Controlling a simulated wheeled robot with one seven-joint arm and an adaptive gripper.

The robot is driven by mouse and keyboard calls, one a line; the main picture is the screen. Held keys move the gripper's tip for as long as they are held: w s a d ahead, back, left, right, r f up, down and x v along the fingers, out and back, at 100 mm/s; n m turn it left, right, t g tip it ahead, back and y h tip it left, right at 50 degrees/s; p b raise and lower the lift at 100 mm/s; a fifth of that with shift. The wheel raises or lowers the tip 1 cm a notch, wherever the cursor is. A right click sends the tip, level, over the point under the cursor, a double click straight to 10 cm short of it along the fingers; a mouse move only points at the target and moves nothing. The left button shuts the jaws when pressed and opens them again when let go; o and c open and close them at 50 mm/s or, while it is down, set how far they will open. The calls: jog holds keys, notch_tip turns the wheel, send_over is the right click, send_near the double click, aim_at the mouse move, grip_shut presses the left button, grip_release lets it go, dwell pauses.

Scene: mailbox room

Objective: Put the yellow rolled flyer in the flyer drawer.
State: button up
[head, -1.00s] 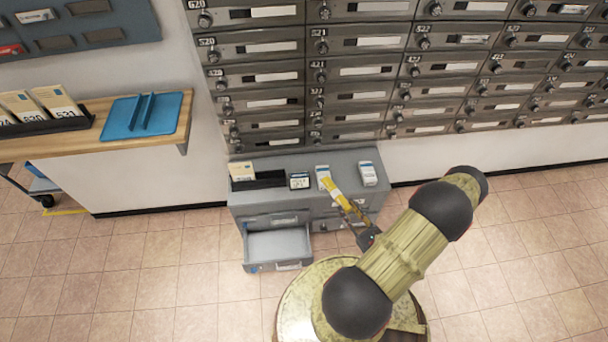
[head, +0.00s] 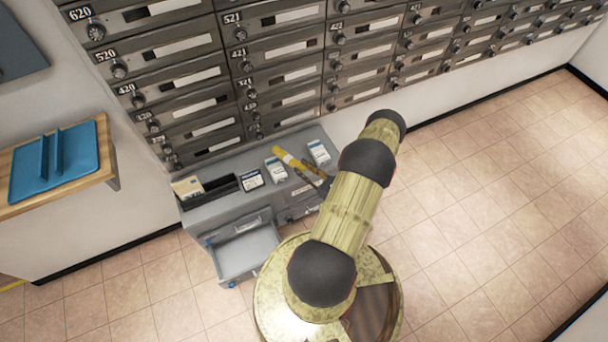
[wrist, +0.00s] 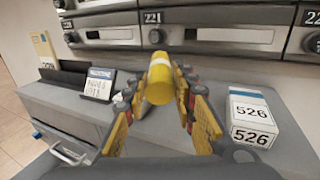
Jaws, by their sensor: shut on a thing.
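The yellow rolled flyer (wrist: 160,82) is between the fingers of my gripper (wrist: 158,105) in the wrist view. It has a pale band and points away from the camera, above the grey cabinet top. The flyer also shows in the head view (head: 288,159), with my gripper (head: 318,182) partly hidden behind my arm. My gripper is shut on the flyer. An open, empty-looking drawer (head: 247,252) juts from the front left of the grey cabinet (head: 222,212). I cannot read a label on it in the head view. The drawer lies to the left of and below my gripper.
On the cabinet top stand a black tray with envelopes (head: 218,192), a small card sign (head: 251,179) and white boxes (head: 318,152), one marked 526 (wrist: 255,118). Mailboxes (head: 285,72) line the wall behind. A shelf with a blue holder (head: 62,160) is at left. Floor at right is clear.

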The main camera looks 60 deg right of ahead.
aim_at(306, 172)
jog(key=d+f, duration=0.1)
jog(key=d+f+b, duration=0.1)
jog(key=d+f, duration=0.1)
jog(key=f, duration=0.1)
jog(key=shift+w, duration=0.3)
notch_tip(306, 172, down, 3)
jog(key=shift+d+f+b, duration=0.15)
jog(key=shift+f+b, duration=0.05)
jog(key=shift+b, duration=0.7)
jog(key=o, duration=1)
jog(key=shift+o, duration=0.8)
jog(key=shift+r, duration=0.1)
jog(key=p+v, duration=0.2)
jog(key=v, duration=1)
jog(key=shift+p, duration=0.35)
